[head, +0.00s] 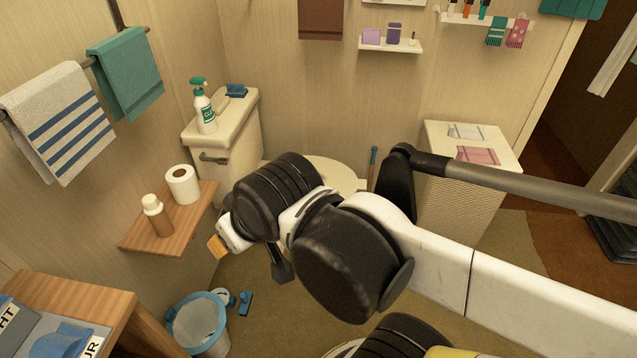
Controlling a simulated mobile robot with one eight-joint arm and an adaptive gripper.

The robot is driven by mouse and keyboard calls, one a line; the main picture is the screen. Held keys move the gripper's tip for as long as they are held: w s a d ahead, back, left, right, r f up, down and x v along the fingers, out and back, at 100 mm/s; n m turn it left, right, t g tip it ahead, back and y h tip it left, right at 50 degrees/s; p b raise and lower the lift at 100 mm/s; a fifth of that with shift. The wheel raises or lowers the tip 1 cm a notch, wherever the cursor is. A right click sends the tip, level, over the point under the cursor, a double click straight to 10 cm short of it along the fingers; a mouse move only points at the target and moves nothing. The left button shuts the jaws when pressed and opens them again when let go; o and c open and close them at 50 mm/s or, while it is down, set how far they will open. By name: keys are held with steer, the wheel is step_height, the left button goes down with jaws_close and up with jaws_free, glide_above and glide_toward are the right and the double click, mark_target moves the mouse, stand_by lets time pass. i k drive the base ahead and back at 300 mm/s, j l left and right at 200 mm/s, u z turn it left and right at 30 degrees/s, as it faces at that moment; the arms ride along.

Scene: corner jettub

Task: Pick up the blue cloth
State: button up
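My arm reaches in from the right across the middle of the picture. My gripper (250,258) is at its left end, small and partly hidden by the wrist. It is right of the wooden shelf and apart from both blue items. Its opening is unclear.
A wooden shelf (170,238) holds a toilet roll (182,184) and a bottle (157,215). A spray bottle (204,108) stands on the toilet tank (240,130). A blue-rimmed bin (197,325) stands below. A white hamper (468,132) is at right.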

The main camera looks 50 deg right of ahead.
mark_target(234, 90)
steer(key=i+l+z, duration=0.15)
steer(key=i+l, duration=0.15)
steer(key=i, duration=0.2)
steer(key=i+l+z, duration=0.2)
steer(key=i, duration=0.25)
steer(key=i+l+z, duration=0.15)
steer(key=i, duration=0.4)
steer(key=i+l+z, duration=0.15)
steer(key=i, duration=0.35)
steer(key=l, duration=0.1)
